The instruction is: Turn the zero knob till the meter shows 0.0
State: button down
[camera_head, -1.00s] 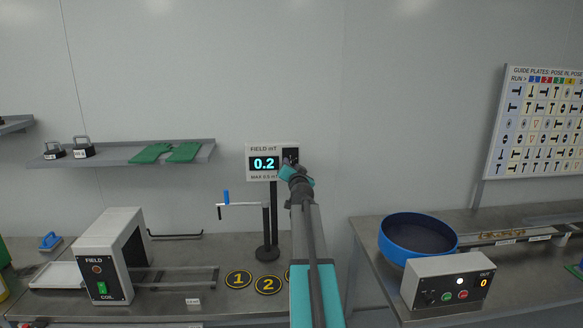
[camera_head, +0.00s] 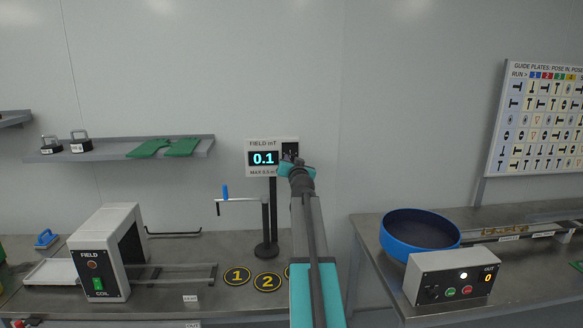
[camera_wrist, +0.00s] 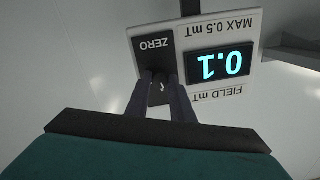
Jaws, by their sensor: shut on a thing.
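The field meter (camera_head: 263,144) stands on a dark post at the back of the left bench, and its display (camera_head: 263,158) reads 0.1. In the wrist view the meter (camera_wrist: 221,27) is upside down and its display (camera_wrist: 218,64) also reads 0.1. A dark panel marked ZERO (camera_wrist: 154,44) is beside the display. My gripper (camera_wrist: 161,82) has its two fingers closed at this panel, around the zero knob (camera_wrist: 160,87), which is mostly hidden between them. In the head view my gripper (camera_head: 291,162) reaches the meter's right side, and my arm hides part of the bench.
The field coil (camera_head: 97,262) is at the left of the bench. A blue bowl (camera_head: 397,241) and a control box (camera_head: 430,270) are on the right bench.

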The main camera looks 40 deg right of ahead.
jog(key=shift+r+n+b, duration=0.1)
jog(key=shift+n+b, duration=0.8)
jog(key=shift+b, duration=0.35)
jog(key=c, duration=1.5)
grip_release()
jog(key=shift+c, duration=0.2)
jog(key=b+v, duration=0.2)
jog(key=v, duration=1.1)
jog(key=shift+s+a+b, duration=0.25)
jog(key=shift+s+b, duration=0.1)
jog(key=shift+b, duration=0.05)
